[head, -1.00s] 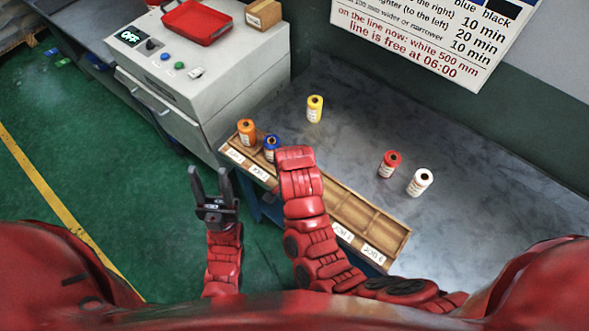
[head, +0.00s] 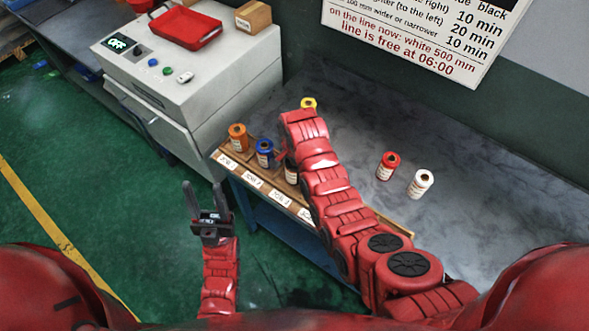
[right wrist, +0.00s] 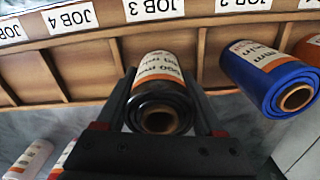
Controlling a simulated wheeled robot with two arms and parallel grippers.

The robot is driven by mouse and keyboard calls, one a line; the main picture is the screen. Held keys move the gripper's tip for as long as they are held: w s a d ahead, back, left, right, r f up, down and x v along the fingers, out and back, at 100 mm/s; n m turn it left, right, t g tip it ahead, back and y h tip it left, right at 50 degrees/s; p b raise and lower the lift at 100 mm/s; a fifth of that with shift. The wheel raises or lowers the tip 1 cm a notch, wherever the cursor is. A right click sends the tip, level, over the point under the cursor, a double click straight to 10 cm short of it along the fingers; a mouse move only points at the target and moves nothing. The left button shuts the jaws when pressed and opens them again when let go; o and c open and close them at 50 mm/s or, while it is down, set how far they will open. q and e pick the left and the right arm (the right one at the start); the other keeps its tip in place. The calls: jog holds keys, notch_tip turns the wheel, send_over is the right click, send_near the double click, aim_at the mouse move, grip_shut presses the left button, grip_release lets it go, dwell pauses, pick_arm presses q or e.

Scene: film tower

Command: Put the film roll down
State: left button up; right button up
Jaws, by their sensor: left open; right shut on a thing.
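A black film roll (right wrist: 155,88) with a white label is between the fingers of my right gripper (right wrist: 160,84), which is shut on it. In the right wrist view the roll is over the JOB 3 compartment of the wooden rack (right wrist: 99,67). I cannot tell whether it touches the rack floor. In the head view the roll (head: 291,172) is mostly hidden behind my right arm. A blue roll (head: 264,152) is in the JOB 2 compartment and an orange roll (head: 238,137) in JOB 1. My left gripper (head: 205,187) is open and empty over the floor, left of the bench.
A yellow roll (head: 308,103) stands on the bench, partly behind my arm. A red roll (head: 388,168) and a white roll (head: 420,185) stand right of it. A grey machine (head: 200,75) with a red tray (head: 185,28) is at the left. The JOB 4 compartment (right wrist: 70,55) is empty.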

jog(key=shift+f, duration=0.5)
jog(key=shift+f, duration=0.1)
jog(key=o, duration=1.6)
jog(key=shift+c, duration=0.2)
